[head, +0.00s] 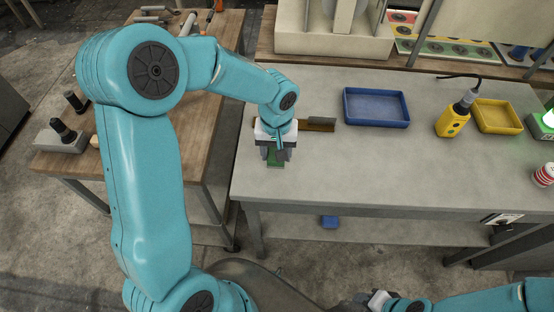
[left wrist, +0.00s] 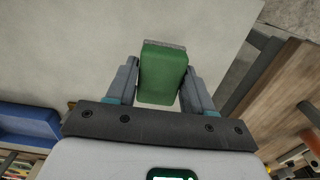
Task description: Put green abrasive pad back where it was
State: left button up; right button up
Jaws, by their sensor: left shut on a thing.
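The green abrasive pad (left wrist: 162,74) is between the two fingers of my left gripper (left wrist: 160,88) in the left wrist view, and the fingers are shut on it. I cannot tell whether the pad touches the table top. My right gripper (head: 378,300) shows only in part at the bottom edge of the head view, and its fingers are not clear.
A brown-handled tool (head: 318,124) lies just behind my left gripper. A blue tray (head: 376,107), a yellow device (head: 452,122), a yellow tray (head: 497,117) and a red-and-white can (head: 544,175) stand farther right. The table's middle front is clear. A wooden table (head: 205,95) stands left.

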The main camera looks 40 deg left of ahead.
pick_arm(q)
notch_tip(320, 180, down, 4)
jog(key=shift+f, duration=0.25)
jog(key=shift+d, duration=0.1)
jog(key=o, duration=1)
jog(key=shift+f, duration=0.1)
